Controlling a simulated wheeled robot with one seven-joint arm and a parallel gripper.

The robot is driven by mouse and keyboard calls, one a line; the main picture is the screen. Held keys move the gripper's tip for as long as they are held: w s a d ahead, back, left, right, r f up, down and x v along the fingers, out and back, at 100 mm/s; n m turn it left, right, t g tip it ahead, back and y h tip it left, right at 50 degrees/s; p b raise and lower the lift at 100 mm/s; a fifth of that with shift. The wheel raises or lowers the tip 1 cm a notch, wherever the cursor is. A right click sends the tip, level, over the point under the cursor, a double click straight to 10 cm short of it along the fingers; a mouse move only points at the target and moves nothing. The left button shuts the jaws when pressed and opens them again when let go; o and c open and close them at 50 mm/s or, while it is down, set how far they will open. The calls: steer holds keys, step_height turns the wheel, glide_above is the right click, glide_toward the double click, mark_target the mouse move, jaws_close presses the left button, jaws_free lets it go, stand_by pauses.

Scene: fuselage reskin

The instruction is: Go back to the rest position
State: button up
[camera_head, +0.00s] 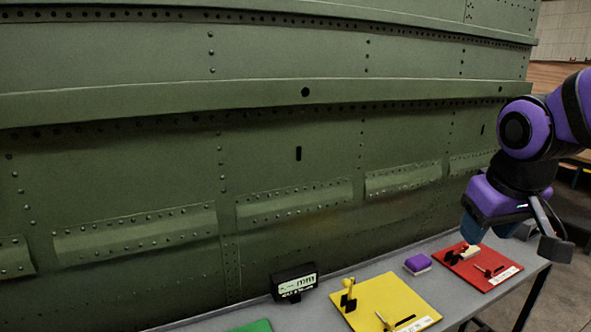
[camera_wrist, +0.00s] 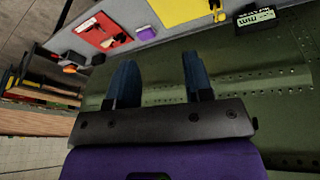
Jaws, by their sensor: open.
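My gripper shows in the wrist view (camera_wrist: 157,85) with its two blue fingers apart and nothing between them. In the head view my gripper (camera_head: 487,228) hangs at the right on my purple and black arm, in front of the table's right part. The fingers overlap the red board in that picture; I cannot tell the exact gap.
A grey table (camera_head: 374,268) runs along the green riveted fuselage (camera_head: 262,165). On it are a red board (camera_head: 505,277), a yellow board (camera_head: 372,318), a purple block (camera_head: 418,263), a small display (camera_head: 293,283) and a green board (camera_head: 252,327). Shelving (camera_wrist: 40,92) stands left in the wrist view.

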steer(key=s+r+m+t, duration=0.1)
steer(key=s+r, duration=0.3)
steer(key=s, duration=0.6)
steer(key=shift+d+r+y, duration=0.3)
steer(key=shift+d+y, duration=0.1)
stand_by(2.1)
